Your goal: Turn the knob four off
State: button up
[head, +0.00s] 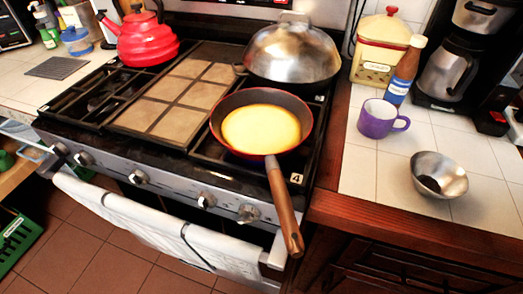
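The stove's front panel (170,188) carries a row of several silver knobs. Two knobs sit close together at the left, (60,149) the outer knob and the inner knob (82,158). A middle knob (139,177) and another knob (207,199) follow to the right. The rightmost knob (248,213) is just left of the pan's handle. A label "4" (296,178) is on the stovetop's front right corner, by the pan. I cannot read numbers on the knobs or tell their settings. My gripper is not in view.
A red pan (217,122) with yellow content sits on the front right burner. Its wooden handle (284,205) sticks out past the front edge. White cloth (215,250) hangs on the oven bar below the knobs. A purple mug (376,120) and metal bowl (450,182) stand right.

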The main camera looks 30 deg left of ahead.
aim_at(247, 214)
jog(key=u, duration=1.15)
jog(key=k+j+u, duration=0.15)
jog(key=k+u, duration=0.3)
jog(key=k+j, duration=0.05)
jog(key=k, duration=0.05)
